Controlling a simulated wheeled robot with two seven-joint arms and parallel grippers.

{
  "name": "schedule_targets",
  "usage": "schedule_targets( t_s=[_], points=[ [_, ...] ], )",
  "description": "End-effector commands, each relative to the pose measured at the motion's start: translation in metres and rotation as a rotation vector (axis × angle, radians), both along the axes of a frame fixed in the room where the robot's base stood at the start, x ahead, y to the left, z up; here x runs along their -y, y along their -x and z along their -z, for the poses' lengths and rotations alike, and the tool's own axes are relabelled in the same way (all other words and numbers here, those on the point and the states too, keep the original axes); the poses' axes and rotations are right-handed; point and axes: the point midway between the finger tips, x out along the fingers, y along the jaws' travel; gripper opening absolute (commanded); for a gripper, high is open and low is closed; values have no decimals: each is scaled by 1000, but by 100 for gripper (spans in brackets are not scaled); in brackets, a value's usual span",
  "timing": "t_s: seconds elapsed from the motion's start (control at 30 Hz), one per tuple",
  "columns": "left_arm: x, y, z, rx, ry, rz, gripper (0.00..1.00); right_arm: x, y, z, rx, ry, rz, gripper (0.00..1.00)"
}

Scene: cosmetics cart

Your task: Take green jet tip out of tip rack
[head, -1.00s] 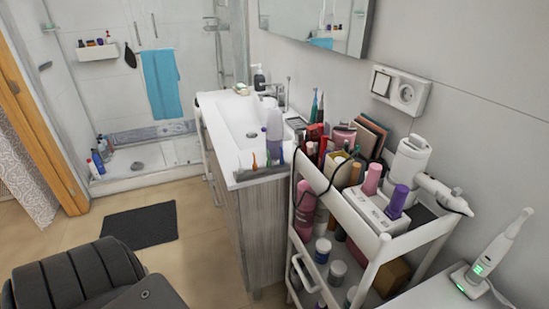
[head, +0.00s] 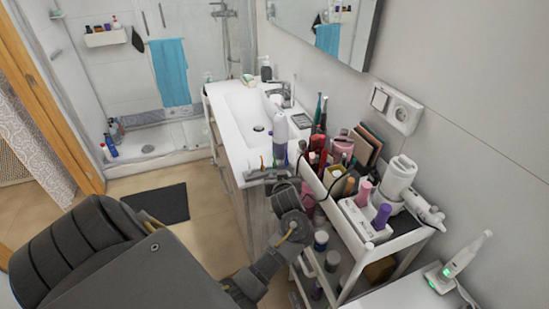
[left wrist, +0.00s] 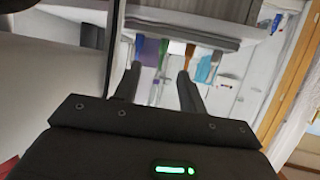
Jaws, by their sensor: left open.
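The tip rack is a low grey strip at the front corner of the sink counter, with small coloured tips standing in it. In the left wrist view the rack (left wrist: 180,30) shows inverted, with the green jet tip (left wrist: 163,47) between a blue tip (left wrist: 138,47) and an orange tip (left wrist: 188,52). My left gripper (head: 266,177) is in front of the rack and partly hides it in the head view. In the left wrist view its fingers (left wrist: 159,88) are open and empty, pointing towards the green tip. Contact cannot be told. My right gripper is out of view.
The white cart (head: 362,232), crowded with bottles, stands close to the right of my left arm. A white-blue bottle (head: 280,138) stands behind the rack by the sink basin (head: 250,112). The floor (head: 205,235) left of the cabinet is open, with a dark mat (head: 160,203).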

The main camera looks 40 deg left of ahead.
Motion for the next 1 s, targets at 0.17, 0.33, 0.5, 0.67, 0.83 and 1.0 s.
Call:
schedule_targets(
  t_s=[0.17,0.33,0.5,0.67,0.83,1.0],
  points=[
    [-7,-5,3,-1,-2,-3,41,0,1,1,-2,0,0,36],
    [-26,-22,13,-2,-4,-3,41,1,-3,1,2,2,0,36],
    [-38,-33,20,-1,-2,-1,41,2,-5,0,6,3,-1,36],
    [-40,-35,22,0,-1,-1,41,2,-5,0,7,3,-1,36],
    [-56,-42,24,-4,-5,-2,41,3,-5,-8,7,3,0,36],
    [-73,-56,34,-2,-2,-1,41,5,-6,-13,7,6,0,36]
  ],
)
